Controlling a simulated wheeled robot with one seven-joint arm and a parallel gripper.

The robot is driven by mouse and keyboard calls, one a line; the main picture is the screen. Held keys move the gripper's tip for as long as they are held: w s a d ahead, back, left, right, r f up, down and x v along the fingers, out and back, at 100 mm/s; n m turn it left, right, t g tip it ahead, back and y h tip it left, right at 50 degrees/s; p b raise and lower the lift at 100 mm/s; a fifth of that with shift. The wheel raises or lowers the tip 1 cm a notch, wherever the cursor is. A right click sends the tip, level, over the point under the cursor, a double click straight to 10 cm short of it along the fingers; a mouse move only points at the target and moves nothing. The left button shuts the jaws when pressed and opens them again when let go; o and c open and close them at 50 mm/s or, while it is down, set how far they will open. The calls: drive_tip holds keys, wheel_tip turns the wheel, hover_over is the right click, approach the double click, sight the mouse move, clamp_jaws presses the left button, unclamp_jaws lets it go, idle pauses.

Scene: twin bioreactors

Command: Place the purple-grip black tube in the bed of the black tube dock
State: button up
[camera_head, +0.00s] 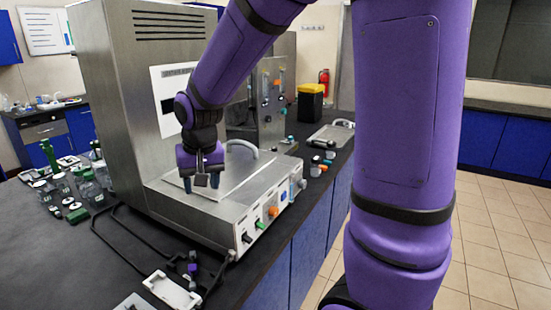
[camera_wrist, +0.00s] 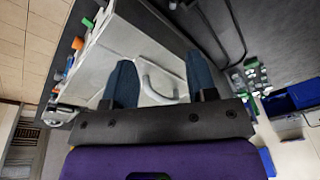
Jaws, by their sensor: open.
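My gripper (camera_head: 202,185) is open and empty above the steel deck of the bioreactor. In the wrist view its two dark blue fingers (camera_wrist: 158,70) stand apart with the deck below them. A black tube (camera_head: 122,232) lies looped on the dark bench in front of the bioreactor. A small purple piece (camera_head: 193,268), apparently its grip, shows near the bench's front edge, well below my gripper in the picture. The black tube also shows in the wrist view (camera_wrist: 236,25). A black fitting (camera_head: 246,238) sits at the panel's near end; I cannot tell whether it is the dock.
A pale handle (camera_wrist: 160,82) arches from the deck between my fingers in view. Green and orange fittings (camera_head: 273,211) line the panel. A white holder (camera_head: 172,290) lies at the bench front. Several bottles (camera_head: 85,185) stand at left. The bench between is mostly clear.

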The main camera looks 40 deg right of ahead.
drive_tip(key=s+d+r+n+t, duration=0.1)
drive_tip(key=s+r, duration=0.5)
drive_tip(key=s, duration=0.4)
drive_tip(key=s+d+r+n+t, duration=0.2)
drive_tip(key=s+r, duration=0.4)
drive_tip(key=s, duration=0.5)
drive_tip(key=shift+s+d, duration=0.2)
drive_tip(key=shift+s, duration=0.05)
